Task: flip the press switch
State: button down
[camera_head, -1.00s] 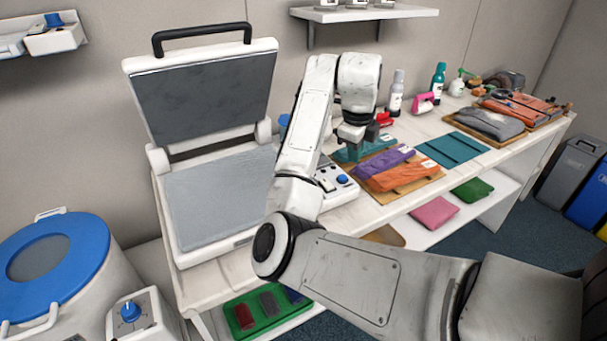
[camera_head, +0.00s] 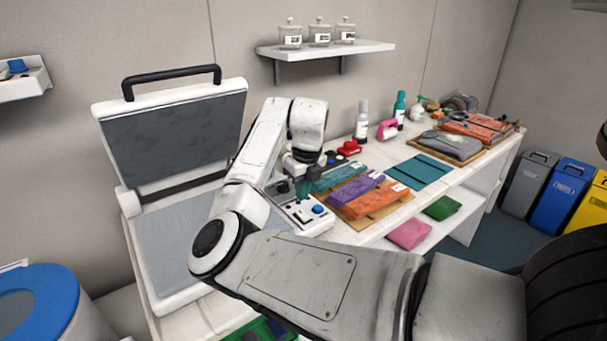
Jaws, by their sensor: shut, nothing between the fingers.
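The press (camera_head: 172,112) stands open on the table at the left, with its dark lid plate raised and its grey lower plate (camera_head: 175,240) partly behind my arm. Its white control box (camera_head: 327,224) sits at the right of the lower plate, with a blue knob (camera_head: 318,209) and small dark controls. I cannot tell the switch's position at this size. My gripper (camera_head: 302,188) points down, shut and empty, over the back part of the control box. Whether its fingertips touch the box is unclear.
Folded teal, purple and orange cloths (camera_head: 372,202) lie right of the control box. A red object (camera_head: 349,147) and bottles (camera_head: 361,124) stand behind them. A wall shelf (camera_head: 330,50) with jars hangs above. A blue-lidded drum (camera_head: 62,305) is at lower left.

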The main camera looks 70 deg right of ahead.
aim_at(300, 212)
jog(key=shift+w+d+f, duration=0.1)
jog(key=shift+w+f, duration=0.05)
jog(key=shift+f, duration=1.15)
jog(key=shift+w+d+f, duration=0.1)
jog(key=shift+w+f, duration=0.05)
jog(key=shift+f, duration=1.1)
